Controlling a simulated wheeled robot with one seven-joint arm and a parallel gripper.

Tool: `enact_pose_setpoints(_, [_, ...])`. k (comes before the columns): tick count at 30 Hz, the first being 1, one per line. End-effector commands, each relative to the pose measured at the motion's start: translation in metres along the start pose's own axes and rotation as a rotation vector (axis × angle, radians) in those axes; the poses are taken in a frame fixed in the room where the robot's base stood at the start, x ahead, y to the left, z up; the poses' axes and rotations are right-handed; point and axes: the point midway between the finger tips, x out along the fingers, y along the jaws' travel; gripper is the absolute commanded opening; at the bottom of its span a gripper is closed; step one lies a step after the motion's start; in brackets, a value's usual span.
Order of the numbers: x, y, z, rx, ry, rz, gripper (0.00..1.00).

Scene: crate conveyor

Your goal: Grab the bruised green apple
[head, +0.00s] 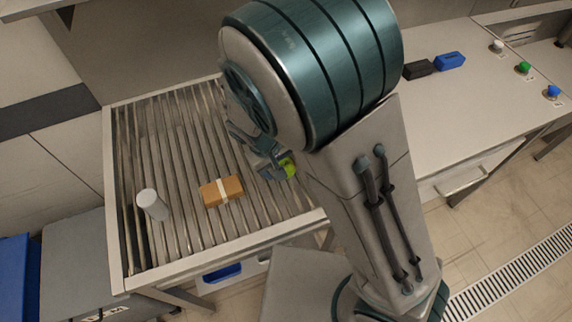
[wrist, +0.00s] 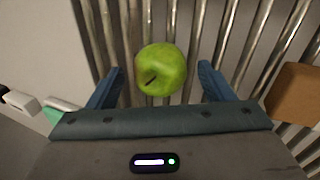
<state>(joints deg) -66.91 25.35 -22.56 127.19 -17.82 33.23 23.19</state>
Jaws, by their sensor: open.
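A green apple (wrist: 163,66) with a dark mark near its stem lies on the metal rollers, between and slightly beyond the fingertips in the wrist view. In the head view the apple (head: 288,166) shows only in part, next to my gripper and partly hidden by it and my arm. My gripper (wrist: 161,72) is open, with one blue finger on each side of the apple and a gap visible on both sides. In the head view my gripper (head: 268,170) is low over the right part of the rollers.
A brown box with a pale band (head: 222,191) and a white cylinder (head: 152,204) are on the roller conveyor (head: 118,190). A black block (head: 418,69) and a blue block (head: 450,61) lie on the counter at right.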

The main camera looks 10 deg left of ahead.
Motion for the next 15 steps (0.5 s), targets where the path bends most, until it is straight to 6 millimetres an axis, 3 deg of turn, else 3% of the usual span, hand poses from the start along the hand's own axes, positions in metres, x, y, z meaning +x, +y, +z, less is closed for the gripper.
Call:
enact_pose_setpoints(5, [0.0002,0.0,-0.0001,0.001,0.0,0.0,0.75])
enact_pose_setpoints(11, [-0.0001,-0.0001,-0.0002,0.001,0.001,-0.001,0.25])
enact_pose_setpoints(15, [-0.0002,0.0,-0.0003,0.001,0.001,-0.001,0.25])
